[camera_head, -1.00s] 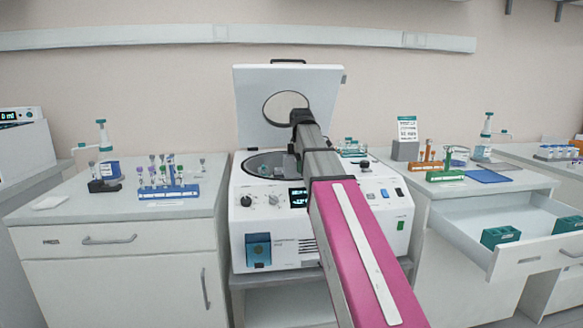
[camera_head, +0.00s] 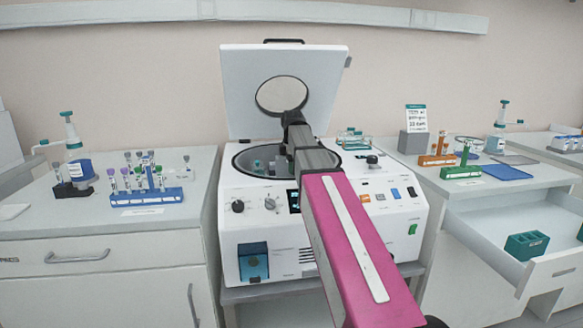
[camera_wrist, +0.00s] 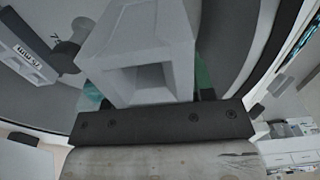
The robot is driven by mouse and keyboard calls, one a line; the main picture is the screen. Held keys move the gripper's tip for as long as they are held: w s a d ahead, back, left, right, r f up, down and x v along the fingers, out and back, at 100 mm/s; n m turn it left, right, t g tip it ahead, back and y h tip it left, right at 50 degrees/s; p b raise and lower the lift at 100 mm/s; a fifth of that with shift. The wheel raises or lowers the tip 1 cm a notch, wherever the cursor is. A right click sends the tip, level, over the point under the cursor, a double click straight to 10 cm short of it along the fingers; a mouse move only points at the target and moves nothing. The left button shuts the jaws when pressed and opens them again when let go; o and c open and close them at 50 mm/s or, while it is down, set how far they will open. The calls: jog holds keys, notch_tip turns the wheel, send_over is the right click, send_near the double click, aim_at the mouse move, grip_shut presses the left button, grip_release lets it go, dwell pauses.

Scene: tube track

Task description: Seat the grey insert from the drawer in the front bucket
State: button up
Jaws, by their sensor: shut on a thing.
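In the wrist view a pale grey insert (camera_wrist: 145,45) with a square opening fills the upper middle. My gripper (camera_wrist: 150,96) is shut on it, with the dark palm bar just below. In the head view my gripper and the insert are hidden behind my arm, which reaches over the open centrifuge. The centrifuge bowl (camera_head: 245,162) shows its rim and some small teal and grey parts inside. I cannot tell which part is the front bucket. The drawer (camera_head: 485,222) at the right is pulled open and holds a dark green block (camera_head: 526,245).
The centrifuge lid (camera_head: 236,95) stands upright behind the bowl. In the wrist view a grey block marked "75 mm" (camera_wrist: 22,50) lies at upper left, near the insert. Tube racks stand on the left counter (camera_head: 160,196) and the right counter (camera_head: 462,172).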

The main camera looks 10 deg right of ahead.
aim_at(292, 176)
jog(key=shift+f, duration=2.2)
jog(key=shift+f, duration=1.15)
